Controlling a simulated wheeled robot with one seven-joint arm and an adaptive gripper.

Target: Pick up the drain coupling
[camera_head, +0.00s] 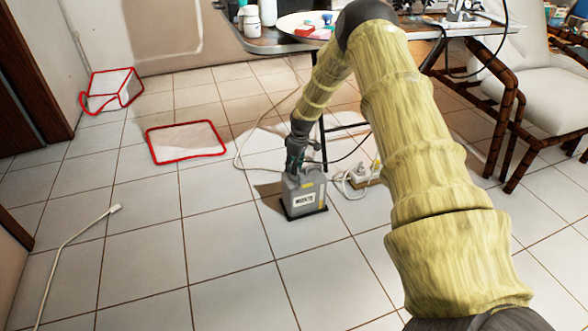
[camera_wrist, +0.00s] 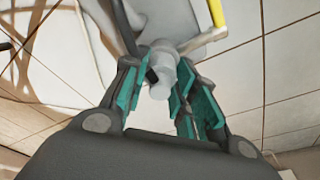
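A pale grey, round-ended fitting, which looks like the drain coupling (camera_wrist: 162,82), shows in the wrist view at the top of a grey body. My gripper (camera_wrist: 158,88) has teal finger pads on both sides of this fitting. The fingers stand apart and look open, with a small gap on the left; contact on the right is unclear. In the head view my gripper (camera_head: 296,160) points down at the top of a grey labelled canister (camera_head: 306,194) on the floor. The fitting itself is hidden or too small there.
A power strip (camera_head: 363,176) with cables is right of the canister. A table (camera_head: 268,42) stands behind. Front-left floor is mostly clear.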

